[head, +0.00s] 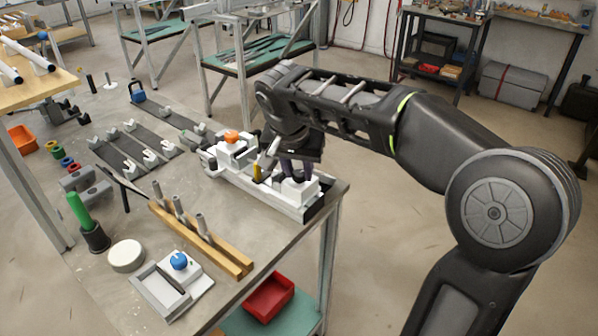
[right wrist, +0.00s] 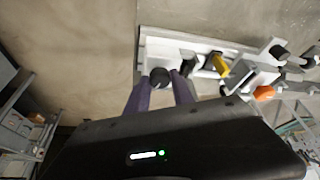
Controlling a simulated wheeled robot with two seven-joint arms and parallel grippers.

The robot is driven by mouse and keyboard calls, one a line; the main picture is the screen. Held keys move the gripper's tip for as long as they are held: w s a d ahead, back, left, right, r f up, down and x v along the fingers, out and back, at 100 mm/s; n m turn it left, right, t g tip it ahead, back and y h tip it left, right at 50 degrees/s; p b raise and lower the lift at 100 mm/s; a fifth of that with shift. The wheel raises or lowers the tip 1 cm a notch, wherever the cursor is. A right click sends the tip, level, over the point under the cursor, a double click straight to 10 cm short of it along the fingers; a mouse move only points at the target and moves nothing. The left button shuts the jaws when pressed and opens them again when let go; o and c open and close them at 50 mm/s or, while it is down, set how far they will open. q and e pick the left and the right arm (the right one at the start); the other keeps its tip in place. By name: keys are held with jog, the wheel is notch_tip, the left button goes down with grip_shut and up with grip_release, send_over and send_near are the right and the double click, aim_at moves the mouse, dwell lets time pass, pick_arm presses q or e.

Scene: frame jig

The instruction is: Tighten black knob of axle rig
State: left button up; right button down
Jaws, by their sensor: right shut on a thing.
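The axle rig (head: 264,197) is a long white frame along the bench's right edge, with an orange knob (head: 231,136) and a yellow lever (head: 257,171). My right gripper (head: 293,175) reaches down over the rig's near right end block, its purple fingers pointing down. In the right wrist view the black knob (right wrist: 159,76) sits between the two fingertips, which are shut on it. The white rig (right wrist: 205,49) also shows there, with the yellow lever (right wrist: 222,66) and the orange knob (right wrist: 264,93) to the right. In the head view the black knob is hidden by my gripper. My left gripper is not in view.
A wooden rack (head: 200,240) with grey pegs stands left of the rig. In front lie a grey tray with a blue knob (head: 179,261) and a white disc (head: 127,256). Dark strips with grey clips (head: 133,147) lie further back. A red bin (head: 268,298) sits on the lower shelf.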

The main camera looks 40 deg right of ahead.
dwell(0.4)
jog(key=c, duration=1.1)
grip_release()
jog(key=v, duration=0.7)
jog(key=shift+a+r, duration=0.2)
jog(key=shift+r, duration=0.15)
